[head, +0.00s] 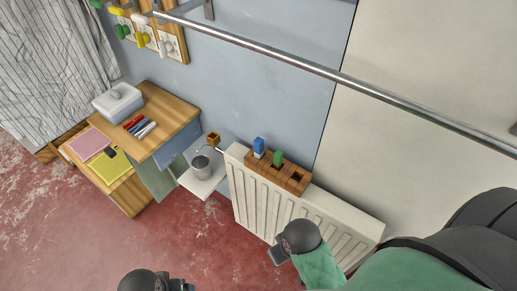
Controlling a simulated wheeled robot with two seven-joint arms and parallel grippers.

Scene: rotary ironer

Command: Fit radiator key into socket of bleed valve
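A white panel radiator (285,208) stands against the blue-grey wall. A small brown cube-like piece (213,139) is near its upper left end, beside a small dark fitting; I cannot tell whether either is the key or the bleed valve. A brown block rack (270,170) on top of the radiator holds a blue piece (259,146) and a green piece (278,158); its right compartment looks empty. My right gripper (277,256) is in front of the radiator, below the rack. My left gripper (184,287) is at the bottom edge, partly cut off. Their finger openings are unclear.
A grey bucket (201,166) stands on a white shelf (203,185) left of the radiator. A wooden cabinet (176,112) with a white box and pens is further left. A metal rail (330,73) crosses above. The red floor (90,240) in front is clear.

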